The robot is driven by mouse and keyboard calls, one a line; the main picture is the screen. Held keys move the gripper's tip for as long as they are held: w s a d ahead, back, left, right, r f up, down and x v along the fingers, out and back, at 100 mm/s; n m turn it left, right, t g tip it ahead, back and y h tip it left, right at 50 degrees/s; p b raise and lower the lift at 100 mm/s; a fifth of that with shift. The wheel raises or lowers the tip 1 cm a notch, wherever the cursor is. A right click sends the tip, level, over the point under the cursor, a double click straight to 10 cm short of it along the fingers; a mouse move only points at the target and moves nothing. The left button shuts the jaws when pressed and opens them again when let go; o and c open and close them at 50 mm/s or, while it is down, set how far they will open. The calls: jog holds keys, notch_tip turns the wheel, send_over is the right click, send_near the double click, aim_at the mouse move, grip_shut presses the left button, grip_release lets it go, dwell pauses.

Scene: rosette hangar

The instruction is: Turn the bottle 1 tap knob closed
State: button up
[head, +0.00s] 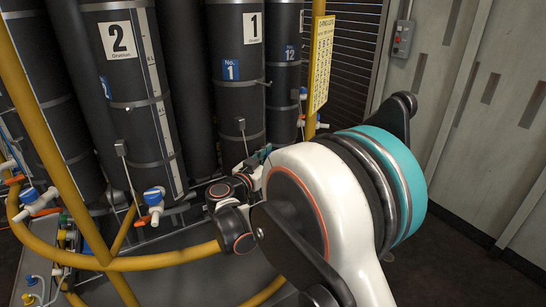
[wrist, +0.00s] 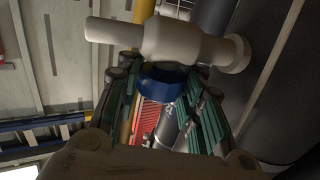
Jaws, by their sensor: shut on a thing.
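Bottle 1 (head: 239,105) is a tall dark cylinder with a white "1" sign and a blue "No. 1" plate in the head view. Its tap is hidden there behind my white and teal arm. In the wrist view a pale tap body (wrist: 185,42) lies across the top, with a blue knob (wrist: 160,84) below it. My gripper (wrist: 163,76) has its green-padded fingers on either side of the blue knob and is shut on it. In the head view the fingers are mostly hidden by my arm links.
Bottle 2 (head: 134,75) stands left of bottle 1, with a blue-knobbed tap (head: 154,197) low beside it. A yellow pipe frame (head: 165,260) runs across the front. A yellow sign (head: 321,62) hangs at the right. Open floor lies right of my arm.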

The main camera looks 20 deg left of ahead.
jog(key=shift+h, duration=0.3)
jog(key=o, duration=1.1)
jog(key=v, duration=1.2)
jog(key=shift+a+r, duration=0.1)
